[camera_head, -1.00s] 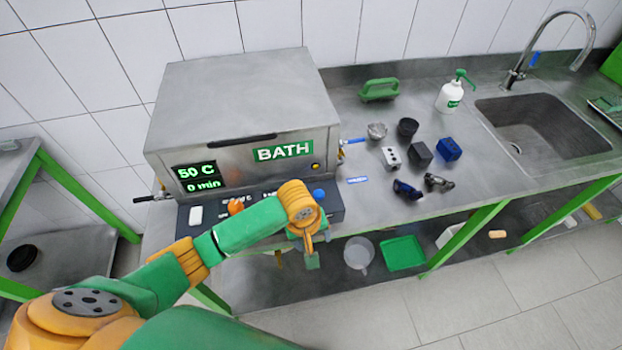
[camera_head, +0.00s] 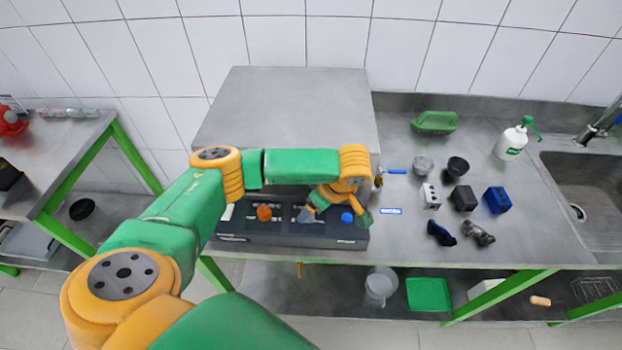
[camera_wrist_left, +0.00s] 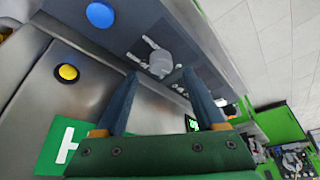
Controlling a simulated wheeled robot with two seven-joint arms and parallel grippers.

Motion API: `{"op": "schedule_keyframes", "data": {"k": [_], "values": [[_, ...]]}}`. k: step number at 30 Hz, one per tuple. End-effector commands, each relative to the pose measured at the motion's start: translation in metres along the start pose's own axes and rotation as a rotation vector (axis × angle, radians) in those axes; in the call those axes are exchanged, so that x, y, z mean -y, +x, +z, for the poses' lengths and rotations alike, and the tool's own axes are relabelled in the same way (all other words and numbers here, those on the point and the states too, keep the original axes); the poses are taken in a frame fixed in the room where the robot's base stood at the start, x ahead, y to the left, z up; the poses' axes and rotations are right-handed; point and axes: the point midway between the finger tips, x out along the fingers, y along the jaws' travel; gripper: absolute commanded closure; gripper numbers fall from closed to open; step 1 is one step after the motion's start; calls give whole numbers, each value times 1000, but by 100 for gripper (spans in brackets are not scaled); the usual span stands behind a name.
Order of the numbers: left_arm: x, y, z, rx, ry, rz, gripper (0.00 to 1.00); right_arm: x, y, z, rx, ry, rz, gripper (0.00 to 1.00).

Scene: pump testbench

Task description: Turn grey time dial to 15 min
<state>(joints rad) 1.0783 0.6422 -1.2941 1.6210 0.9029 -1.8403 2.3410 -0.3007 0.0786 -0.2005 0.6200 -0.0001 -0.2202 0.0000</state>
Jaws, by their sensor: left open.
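The grey time dial (camera_wrist_left: 160,62) shows in the left wrist view on the dark control panel, with pale markings beside it. My left gripper (camera_wrist_left: 162,74) is open, its two fingers apart, and the dial appears between and just beyond the fingertips. I cannot tell whether they touch it. The bath's display is hidden behind my arm in the head view. My right gripper is not in view.
The blue button (camera_wrist_left: 100,15) and a yellow button (camera_wrist_left: 68,72) lie near the left finger in the wrist view. The steel bath (camera_head: 290,105) stands behind the panel. Several small parts, a green-topped bottle (camera_head: 511,142) and a sink (camera_head: 590,185) are to the right.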

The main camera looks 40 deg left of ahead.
Motion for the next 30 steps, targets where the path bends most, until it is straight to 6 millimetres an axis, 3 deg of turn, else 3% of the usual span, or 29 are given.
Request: {"op": "schedule_keyframes", "data": {"k": [6,13,14,21,30], "values": [[0,28,0,0,2,0,29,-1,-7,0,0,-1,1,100],[0,31,0,1,3,2,29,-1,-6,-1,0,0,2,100],[0,31,0,1,3,2,34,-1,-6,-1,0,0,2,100],[0,31,0,1,3,3,99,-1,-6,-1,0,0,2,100],[0,31,0,0,25,11,100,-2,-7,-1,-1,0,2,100]]}}
